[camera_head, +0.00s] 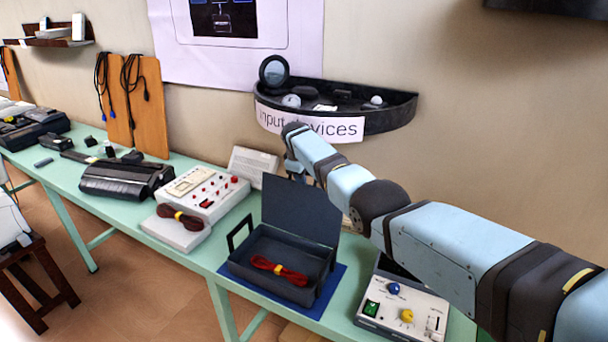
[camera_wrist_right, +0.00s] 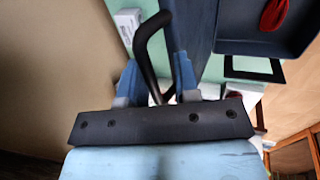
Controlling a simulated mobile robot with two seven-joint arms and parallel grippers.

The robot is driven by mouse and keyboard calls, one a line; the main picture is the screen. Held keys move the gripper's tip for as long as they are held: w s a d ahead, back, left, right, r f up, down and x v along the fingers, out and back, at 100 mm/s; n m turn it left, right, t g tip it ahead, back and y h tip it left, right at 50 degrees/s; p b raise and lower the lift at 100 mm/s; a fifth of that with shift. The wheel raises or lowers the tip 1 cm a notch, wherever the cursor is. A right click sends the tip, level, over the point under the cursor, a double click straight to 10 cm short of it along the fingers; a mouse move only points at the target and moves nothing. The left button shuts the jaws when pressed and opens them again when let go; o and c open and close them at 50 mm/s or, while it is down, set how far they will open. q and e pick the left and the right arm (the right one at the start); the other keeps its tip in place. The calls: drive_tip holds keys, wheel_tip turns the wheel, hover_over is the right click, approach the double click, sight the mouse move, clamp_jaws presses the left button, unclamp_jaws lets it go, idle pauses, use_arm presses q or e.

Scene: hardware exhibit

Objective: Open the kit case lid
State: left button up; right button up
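The kit case (camera_head: 246,262) stands on a blue mat on the green table, with a coiled red cable inside. Its dark lid (camera_head: 300,212) stands up roughly vertical at the back, so the case is open. My right arm reaches over from the right, and its end comes down at the lid's upper edge, where the lid partly hides it. In the right wrist view, the two fingers of my right gripper (camera_wrist_right: 156,76) stand apart on either side of a dark curved bar (camera_wrist_right: 143,42) beside the lid (camera_wrist_right: 201,28). A gap shows beside the bar. My left gripper is out of view.
A control box (camera_head: 400,310) with knobs stands right of the case. A grey-white device (camera_head: 208,192) with red knobs stands left. A black wall shelf (camera_head: 385,117) lies behind my arm. A black handle frame (camera_head: 240,232) rises at the case's left side.

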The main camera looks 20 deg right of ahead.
drive_tip(key=shift+r, duration=0.1)
drive_tip(key=shift+r, duration=0.25)
drive_tip(key=shift+p+v, duration=0.5)
drive_tip(key=shift+v, duration=0.7)
drive_tip(key=s+a, duration=0.2)
drive_tip(key=a, duration=0.1)
drive_tip(key=s+a, duration=0.5)
drive_tip(key=a, duration=0.1)
drive_tip(key=shift+s+a+f+b, duration=0.1)
drive_tip(key=shift+s+a+b, duration=0.05)
drive_tip(key=shift+a+b, duration=0.2)
